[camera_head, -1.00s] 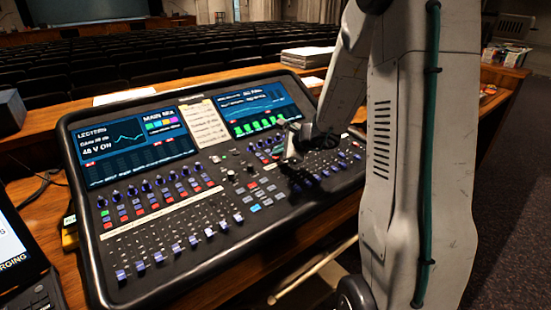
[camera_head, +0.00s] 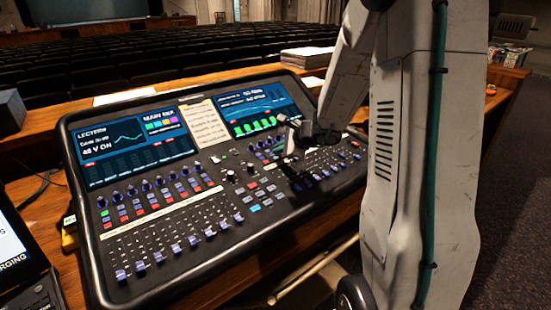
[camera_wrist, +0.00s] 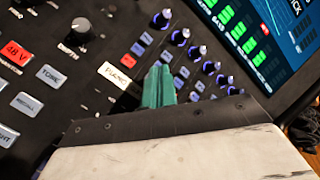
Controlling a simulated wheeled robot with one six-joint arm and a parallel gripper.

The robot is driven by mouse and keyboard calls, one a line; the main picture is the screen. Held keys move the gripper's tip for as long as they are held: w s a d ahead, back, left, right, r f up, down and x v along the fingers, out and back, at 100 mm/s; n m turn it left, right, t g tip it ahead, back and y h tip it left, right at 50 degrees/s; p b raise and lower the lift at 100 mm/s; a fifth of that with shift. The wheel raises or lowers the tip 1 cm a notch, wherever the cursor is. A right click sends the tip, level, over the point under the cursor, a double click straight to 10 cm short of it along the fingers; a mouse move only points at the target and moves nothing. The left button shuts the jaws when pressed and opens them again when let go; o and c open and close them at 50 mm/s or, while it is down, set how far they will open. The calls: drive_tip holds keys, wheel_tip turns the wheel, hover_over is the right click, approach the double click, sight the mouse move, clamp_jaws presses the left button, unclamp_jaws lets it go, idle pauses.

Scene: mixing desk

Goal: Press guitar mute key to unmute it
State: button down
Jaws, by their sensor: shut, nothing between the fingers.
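The mixing desk (camera_head: 262,225) is a black console with two screens, knobs, faders and small coloured keys. My gripper (camera_head: 289,152) is over its right half, below the right screen. In the wrist view, the teal fingertips of my gripper (camera_wrist: 158,86) are together with nothing between them. They are beside a white label (camera_wrist: 118,74) that seems to read PIANO, near blue keys (camera_wrist: 138,48) and a row of knobs (camera_wrist: 180,37). I cannot pick out a guitar mute key; the fingers and gripper body hide part of the panel. Contact with a key cannot be told.
A lit red 48 V key (camera_wrist: 16,52) and pale keys sit left in the wrist view. A paper stack (camera_head: 308,57) lies behind the desk, and a dark device (camera_head: 22,262) stands at the left. Rows of seats fill the hall beyond.

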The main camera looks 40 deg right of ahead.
sight(280, 162)
drive_tip(key=shift+r, duration=0.1)
drive_tip(key=shift+s+r, duration=0.15)
drive_tip(key=shift+r, duration=1.05)
drive_tip(key=shift+s+r, duration=0.15)
drive_tip(key=shift+r, duration=1.05)
